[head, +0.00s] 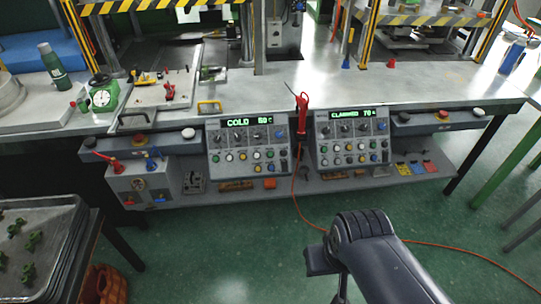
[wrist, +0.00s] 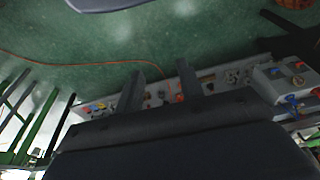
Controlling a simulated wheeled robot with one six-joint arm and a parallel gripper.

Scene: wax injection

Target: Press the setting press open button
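Two grey control panels stand at the bench front. The left panel (head: 247,148) has a green display reading COLD and a number. The right panel (head: 352,138) has a display reading CLAMPED and a number. Each carries dark knobs and rows of small coloured buttons; their labels are too small to read, so I cannot tell which is the open button. My arm reaches in from the bottom right of the head view, well short of the panels, its gripper mostly hidden there. In the wrist view my gripper (wrist: 159,88) shows two dark fingers apart, with nothing between them.
A red tool (head: 301,115) with an orange cable stands between the panels. A lower shelf (head: 330,184) holds small coloured parts. A tray (head: 40,240) of green parts is at the left. Yellow-black striped press frames rise behind the bench (head: 430,80). Green floor is open in front.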

